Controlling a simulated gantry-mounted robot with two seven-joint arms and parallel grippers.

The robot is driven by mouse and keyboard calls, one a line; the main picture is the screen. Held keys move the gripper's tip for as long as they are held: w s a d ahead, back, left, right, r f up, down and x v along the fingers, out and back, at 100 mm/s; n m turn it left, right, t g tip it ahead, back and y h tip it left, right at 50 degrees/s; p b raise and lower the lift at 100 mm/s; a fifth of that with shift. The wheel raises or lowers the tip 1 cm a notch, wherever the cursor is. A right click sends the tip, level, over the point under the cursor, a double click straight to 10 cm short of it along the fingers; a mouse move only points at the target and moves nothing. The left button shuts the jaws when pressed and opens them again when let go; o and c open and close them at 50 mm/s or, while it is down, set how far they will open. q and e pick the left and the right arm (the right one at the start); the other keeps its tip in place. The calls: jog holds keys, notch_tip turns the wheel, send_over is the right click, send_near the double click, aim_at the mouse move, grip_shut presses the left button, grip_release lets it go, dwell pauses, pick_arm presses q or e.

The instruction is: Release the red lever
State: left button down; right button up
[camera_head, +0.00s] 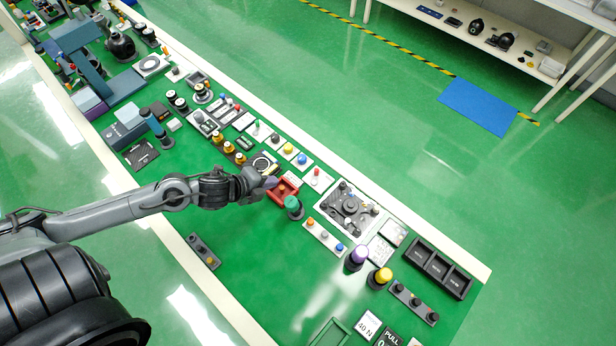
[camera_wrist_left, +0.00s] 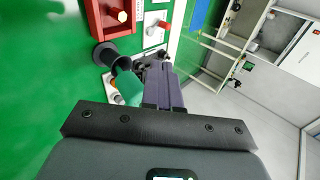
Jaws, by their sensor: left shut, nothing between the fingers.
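A small red-topped lever (camera_head: 316,173) stands on a white plate on the green bench in the head view. In the left wrist view, a red-tipped piece on a white plate (camera_wrist_left: 158,25) near the top appears to be this lever. My left gripper (camera_head: 271,182) is shut and empty, left of the lever and apart from it, over the red tray's edge. Its closed fingers (camera_wrist_left: 162,80) show in the left wrist view, with nothing between them. My right gripper is not in view.
A red tray (camera_head: 284,196) lies below the left fingers, and a green knob (camera_head: 292,204) stands close by. It also shows beside the fingers in the wrist view (camera_wrist_left: 128,88). Yellow and blue buttons (camera_head: 302,159) sit up-left of the lever. Bare green bench lies toward the front.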

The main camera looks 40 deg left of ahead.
aim_at(315, 175)
pick_arm(q)
jog(key=shift+f, duration=0.1)
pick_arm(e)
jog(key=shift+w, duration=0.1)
